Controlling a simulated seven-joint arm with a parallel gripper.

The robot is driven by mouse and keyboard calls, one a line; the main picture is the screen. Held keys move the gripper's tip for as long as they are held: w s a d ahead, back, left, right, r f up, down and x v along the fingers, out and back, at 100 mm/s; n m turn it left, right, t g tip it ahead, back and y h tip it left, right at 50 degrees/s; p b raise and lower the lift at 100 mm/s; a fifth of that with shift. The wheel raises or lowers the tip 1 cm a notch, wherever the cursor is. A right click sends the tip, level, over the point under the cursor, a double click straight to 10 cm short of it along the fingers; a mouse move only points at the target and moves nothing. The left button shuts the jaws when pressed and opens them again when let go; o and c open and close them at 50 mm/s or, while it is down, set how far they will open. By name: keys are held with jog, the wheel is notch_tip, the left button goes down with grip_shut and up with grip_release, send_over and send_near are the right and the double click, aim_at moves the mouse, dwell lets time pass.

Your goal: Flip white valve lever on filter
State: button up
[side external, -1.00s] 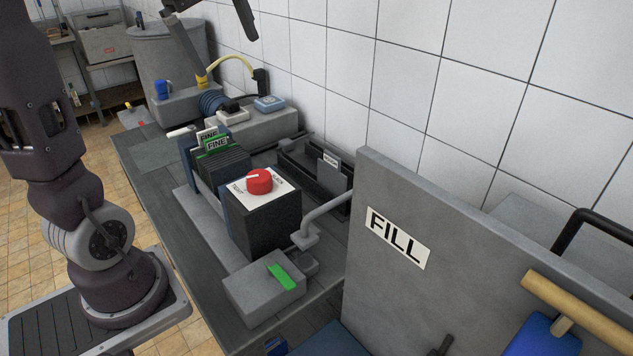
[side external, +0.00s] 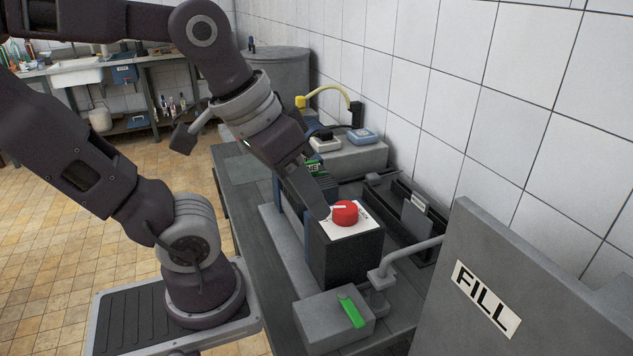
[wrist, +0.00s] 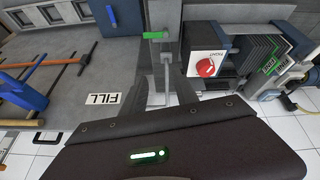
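The filter stands on the bench, with upright plates (side external: 317,184) and a dark end block (side external: 345,258) topped by a red knob (side external: 346,213) on a white plate. The knob and plates also show at the right of the wrist view (wrist: 206,66). My gripper (side external: 318,210) points down and to the right, its tip overlapping the knob's left side in the side view; contact cannot be told. In the wrist view two grey fingers stand apart with nothing between them (wrist: 174,95). I cannot make out the white lever now; my gripper covers that far left part of the filter.
A grey box with a green lever (side external: 351,311) stands at the bench's near end, beside a bent grey pipe (side external: 408,255). A grey panel marked FILL (side external: 486,299) rises at the right. A dark open trough (side external: 400,215) lies along the tiled wall.

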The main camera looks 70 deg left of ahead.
jog(key=w+a+n, duration=0.2)
jog(key=n, duration=0.1)
jog(key=w+a+n+g, duration=0.1)
jog(key=w+a+n, duration=0.1)
jog(key=w+a+n+g, duration=0.1)
jog(key=w+a+n, duration=0.1)
jog(key=n, duration=0.1)
jog(key=shift+w+f+n, duration=0.15)
jog(key=shift+f+n, duration=0.05)
jog(key=shift+n, duration=0.1)
grip_shut()
jog(key=w+a+f+n+g+y, duration=0.1)
jog(key=a+n+g+y, duration=0.1)
jog(key=a+n, duration=0.6)
jog(key=w+a+f+n+g+y, duration=0.2)
jog(key=a+n+g, duration=0.1)
jog(key=a+n, duration=0.5)
jog(key=w+a+f+n+g+y, duration=0.2)
jog(key=a+n, duration=0.6)
jog(key=a, duration=0.1)
jog(key=shift+a+f+g, duration=0.15)
jog(key=shift+a+g, duration=0.05)
jog(key=shift+g, duration=0.2)
